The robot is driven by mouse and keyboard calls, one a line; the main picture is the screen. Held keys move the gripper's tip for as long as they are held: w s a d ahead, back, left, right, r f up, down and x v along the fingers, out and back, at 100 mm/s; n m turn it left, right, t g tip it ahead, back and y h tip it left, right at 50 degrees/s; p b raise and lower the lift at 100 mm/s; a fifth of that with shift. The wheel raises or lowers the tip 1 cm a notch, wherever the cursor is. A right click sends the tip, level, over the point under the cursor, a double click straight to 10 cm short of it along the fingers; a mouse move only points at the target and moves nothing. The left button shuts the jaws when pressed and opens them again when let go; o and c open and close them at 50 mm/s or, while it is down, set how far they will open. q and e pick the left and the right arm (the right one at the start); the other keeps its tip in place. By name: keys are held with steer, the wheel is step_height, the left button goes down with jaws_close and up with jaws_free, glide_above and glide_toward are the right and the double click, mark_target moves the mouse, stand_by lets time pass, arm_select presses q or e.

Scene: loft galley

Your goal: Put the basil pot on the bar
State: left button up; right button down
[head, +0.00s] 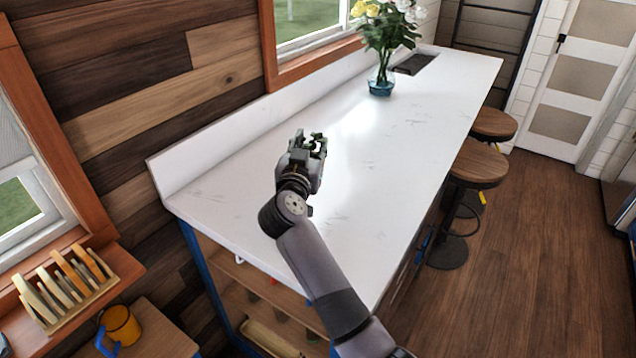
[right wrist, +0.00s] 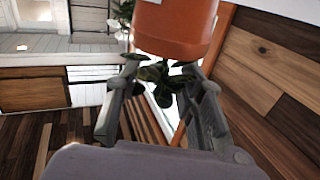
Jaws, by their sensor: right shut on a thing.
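The basil pot is an orange-brown pot (right wrist: 176,30) at the top of the right wrist view. Its dark green leaves (right wrist: 160,77) lie between my finger tips. My right gripper (head: 309,143) is shut on the basil, and it also shows in the right wrist view (right wrist: 160,90). In the head view only bits of green show at the fingers; the pot is hidden there. The bar (head: 400,125) is the long white counter, and my right gripper is over its nearer left part. I cannot tell the gap between pot and bar. My left gripper is not in view.
A blue glass vase (head: 381,85) of flowers stands on the far part of the bar, near a dark inset (head: 415,64). Stools (head: 479,165) stand along its right side. The bar's middle is clear.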

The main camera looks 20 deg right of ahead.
step_height(320, 180, down, 12)
steer(key=shift+r, duration=0.1)
stand_by(0.5)
steer(key=c, duration=1.1)
jaws_free()
steer(key=shift+o, duration=0.2)
steer(key=b+v, duration=0.2)
steer(key=v, duration=1)
steer(key=shift+r, duration=0.1)
